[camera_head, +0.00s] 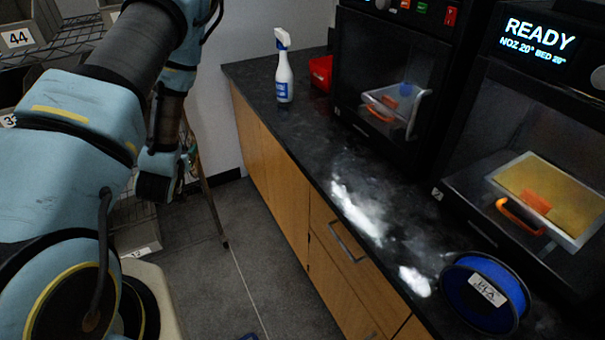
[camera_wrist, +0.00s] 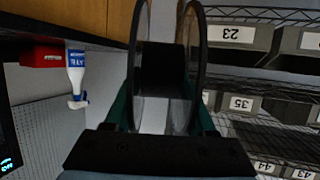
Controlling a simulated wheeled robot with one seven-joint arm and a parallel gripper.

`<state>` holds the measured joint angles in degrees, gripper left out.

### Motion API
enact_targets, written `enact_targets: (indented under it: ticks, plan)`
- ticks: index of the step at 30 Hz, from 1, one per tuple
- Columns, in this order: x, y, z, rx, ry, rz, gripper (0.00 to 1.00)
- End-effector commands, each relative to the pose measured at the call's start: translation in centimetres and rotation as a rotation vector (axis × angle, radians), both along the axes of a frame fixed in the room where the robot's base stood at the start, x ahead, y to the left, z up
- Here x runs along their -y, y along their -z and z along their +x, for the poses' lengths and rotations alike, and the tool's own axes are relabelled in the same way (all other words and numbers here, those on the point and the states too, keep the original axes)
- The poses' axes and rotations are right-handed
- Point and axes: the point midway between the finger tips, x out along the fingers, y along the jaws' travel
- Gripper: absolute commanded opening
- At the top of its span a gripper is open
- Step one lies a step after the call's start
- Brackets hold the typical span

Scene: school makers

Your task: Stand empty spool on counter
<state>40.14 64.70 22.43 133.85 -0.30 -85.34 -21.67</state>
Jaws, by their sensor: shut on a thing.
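The empty spool (camera_wrist: 162,70) fills the middle of the wrist view, with two thin, clear, dark-rimmed flanges and a bare black core. My gripper (camera_wrist: 164,118) is shut on it, its green fingers at the outer sides of the flanges. The spool is held in the air, off the counter. I cannot make it out in the head view, where my arm hangs left of the counter over the floor. The dark counter (camera_head: 310,132) runs along the right, over wooden cabinets.
A blue filament spool (camera_head: 485,292) lies on the counter's near end. White glare covers the counter's middle. A spray bottle (camera_head: 284,78) and red bin (camera_head: 321,72) stand at the far end. Two printers (camera_head: 388,75) (camera_head: 530,130) line the back. Wire shelving with bins (camera_head: 25,38) is left.

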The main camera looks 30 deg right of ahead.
Motion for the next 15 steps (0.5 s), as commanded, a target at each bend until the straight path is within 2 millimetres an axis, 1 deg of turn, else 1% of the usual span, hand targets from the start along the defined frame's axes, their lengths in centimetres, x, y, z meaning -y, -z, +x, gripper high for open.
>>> enact_targets:
  ticks: [1,2,3,5,6,8,9,11,12,14,15]
  plan:
    - [3.3,-0.2,-0.4,0.007,0.076,-0.007,0.00]
    - [5.1,-0.4,-0.9,0.006,0.121,-0.005,0.00]
    - [7.5,-0.8,-1.5,0.007,0.184,-0.007,0.00]
    - [11.0,-1.6,-2.7,0.007,0.280,-0.007,0.00]
    - [13.3,-2.1,-3.7,0.008,0.345,-0.006,0.00]
    - [16.6,-3.0,-5.3,0.009,0.445,-0.007,0.00]
    - [18.7,-3.7,-6.4,0.010,0.511,-0.007,0.00]
    - [21.7,-4.7,-8.4,0.011,0.613,-0.006,0.00]
    - [23.6,-5.5,-9.8,0.010,0.681,-0.007,0.00]
    - [26.3,-6.7,-12.1,0.011,0.784,-0.007,0.00]
    - [27.8,-7.5,-13.6,0.012,0.849,-0.006,0.00]
